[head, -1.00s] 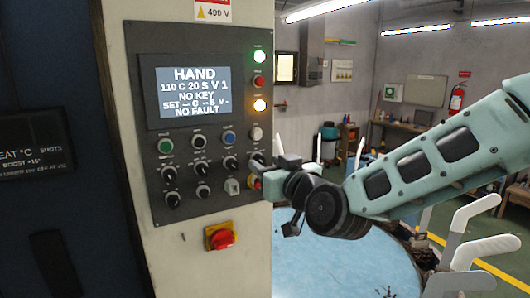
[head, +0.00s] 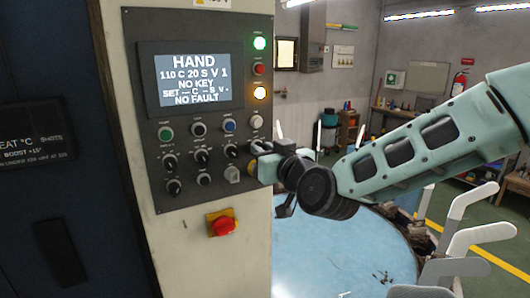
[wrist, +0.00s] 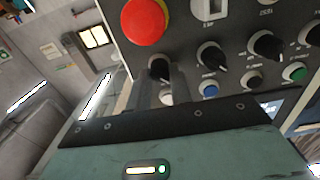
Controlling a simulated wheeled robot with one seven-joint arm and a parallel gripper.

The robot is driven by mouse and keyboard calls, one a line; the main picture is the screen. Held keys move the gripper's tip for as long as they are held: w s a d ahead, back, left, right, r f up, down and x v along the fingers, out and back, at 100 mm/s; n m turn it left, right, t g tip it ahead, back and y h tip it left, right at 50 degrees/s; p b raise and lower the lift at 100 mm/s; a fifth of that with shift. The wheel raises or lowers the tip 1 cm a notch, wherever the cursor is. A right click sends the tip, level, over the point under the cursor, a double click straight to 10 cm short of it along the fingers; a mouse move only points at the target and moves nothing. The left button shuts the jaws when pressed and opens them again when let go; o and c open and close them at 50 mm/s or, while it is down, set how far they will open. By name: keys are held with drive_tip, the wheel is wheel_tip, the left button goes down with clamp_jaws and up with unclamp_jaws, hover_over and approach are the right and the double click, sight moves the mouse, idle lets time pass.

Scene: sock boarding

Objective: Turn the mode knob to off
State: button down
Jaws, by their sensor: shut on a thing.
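The control panel (head: 205,100) carries a screen (head: 192,80) that reads HAND and NO FAULT. Several black knobs sit in two rows below it. My gripper (head: 262,152) is at the right end of the upper knob row, shut on the rightmost black knob (wrist: 160,67). In the wrist view my two fingers (wrist: 163,88) stand on either side of this knob, which shows partly between them. Its label and pointer cannot be read, and my gripper covers much of it in the head view.
A large red push button (wrist: 145,20) is close beside my fingers. Other black knobs (wrist: 212,55) and a blue button (wrist: 209,91) are near. A red switch on a yellow plate (head: 222,224) is below the panel. A blue round table (head: 345,250) stands right.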

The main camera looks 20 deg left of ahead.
drive_tip(key=shift+f+b, duration=0.15)
drive_tip(key=shift+b, duration=0.2)
drive_tip(key=m+b, duration=0.8)
drive_tip(key=b, duration=0.4)
drive_tip(key=shift+w+m, duration=0.1)
drive_tip(key=shift+m, duration=0.2)
drive_tip(key=shift+b, duration=0.3)
drive_tip(key=c, duration=1.3)
unclamp_jaws()
drive_tip(key=shift+o, duration=0.2)
drive_tip(key=shift+d, duration=0.15)
